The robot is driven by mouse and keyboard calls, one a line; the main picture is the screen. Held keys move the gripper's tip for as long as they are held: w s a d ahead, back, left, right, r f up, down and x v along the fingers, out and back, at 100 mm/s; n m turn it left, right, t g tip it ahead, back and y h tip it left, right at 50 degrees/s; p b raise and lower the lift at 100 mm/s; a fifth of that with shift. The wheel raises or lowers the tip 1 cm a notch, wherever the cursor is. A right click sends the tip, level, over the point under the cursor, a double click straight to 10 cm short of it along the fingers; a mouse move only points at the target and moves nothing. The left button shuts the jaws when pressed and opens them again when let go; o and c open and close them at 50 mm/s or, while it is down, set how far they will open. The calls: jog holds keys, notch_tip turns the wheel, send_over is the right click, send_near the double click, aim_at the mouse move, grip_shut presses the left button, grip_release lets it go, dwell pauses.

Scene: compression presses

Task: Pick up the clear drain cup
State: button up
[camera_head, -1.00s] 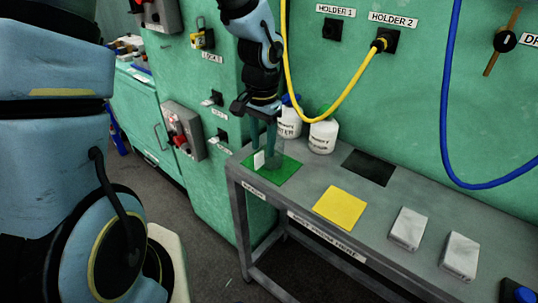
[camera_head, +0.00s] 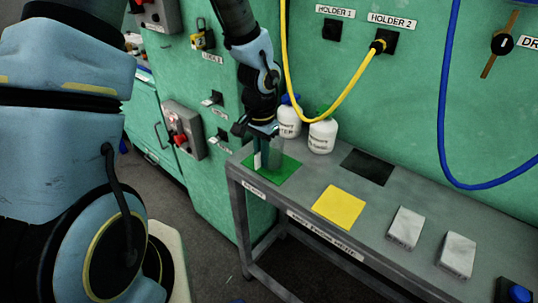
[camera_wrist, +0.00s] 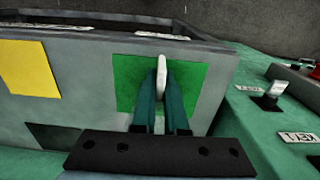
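The clear drain cup (camera_head: 275,155) is a see-through vessel with a flat white part. It stands at the green mat (camera_head: 289,172) on the left end of the grey bench. My gripper (camera_head: 264,158) points down at the cup from above. In the wrist view the white part (camera_wrist: 162,68) stands between the two teal fingertips (camera_wrist: 162,88), which look closed against it. The green mat lies beneath in the wrist view (camera_wrist: 205,80). The cup's clear body is hard to make out there, and I cannot tell whether its base touches the mat.
Two white bottles, one with a blue cap (camera_head: 288,122) and one with a green cap (camera_head: 322,136), stand close behind the cup. A yellow mat (camera_head: 339,207), a dark mat (camera_head: 367,167) and two pale blocks (camera_head: 405,228) lie rightward. A yellow hose (camera_head: 342,105) hangs above.

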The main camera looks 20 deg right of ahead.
grip_shut()
jog(key=shift+r, duration=0.1)
dwell(1.0)
